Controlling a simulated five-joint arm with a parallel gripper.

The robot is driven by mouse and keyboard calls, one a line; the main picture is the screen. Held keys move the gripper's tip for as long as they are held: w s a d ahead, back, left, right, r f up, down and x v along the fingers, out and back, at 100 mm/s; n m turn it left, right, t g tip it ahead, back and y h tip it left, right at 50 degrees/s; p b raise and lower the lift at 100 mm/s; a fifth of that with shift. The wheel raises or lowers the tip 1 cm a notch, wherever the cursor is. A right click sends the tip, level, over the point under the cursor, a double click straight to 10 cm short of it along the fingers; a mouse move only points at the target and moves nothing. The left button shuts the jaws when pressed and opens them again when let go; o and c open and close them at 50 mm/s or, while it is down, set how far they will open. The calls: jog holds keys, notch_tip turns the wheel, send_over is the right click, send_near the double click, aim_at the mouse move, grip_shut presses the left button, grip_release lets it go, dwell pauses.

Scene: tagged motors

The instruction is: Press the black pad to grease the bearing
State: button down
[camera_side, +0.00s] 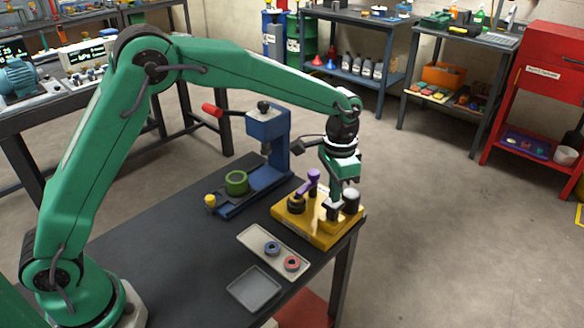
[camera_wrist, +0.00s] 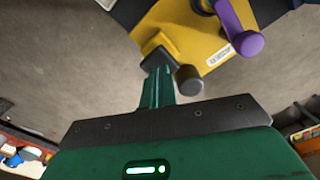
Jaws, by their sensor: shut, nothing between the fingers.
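A yellow greasing fixture (camera_side: 310,228) sits at the right end of the dark table. It carries a black ring, likely the bearing (camera_side: 296,204), at its left and a purple lever (camera_side: 312,180) behind. A small black pad (camera_side: 332,213) is near its right front, beside a dark cylinder with a grey top (camera_side: 351,201). My gripper (camera_side: 338,198) is shut and empty, pointing down over the pad. In the wrist view, its fingertips (camera_wrist: 158,72) overlap the dark pad (camera_wrist: 156,58); whether they touch it I cannot tell. The purple lever's knob (camera_wrist: 248,43) is apart from them.
A blue press (camera_side: 267,140) with a red handle and a green ring (camera_side: 237,182) stands behind left of the fixture. A light tray (camera_side: 260,242) with a blue and a red ring, and an empty grey tray (camera_side: 253,289), lie in front. The table's right edge is close.

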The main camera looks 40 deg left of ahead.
jog(key=shift+f, duration=1.4)
jog(key=shift+r, duration=1.9)
jog(key=shift+r, duration=0.1)
jog(key=shift+r, duration=2.9)
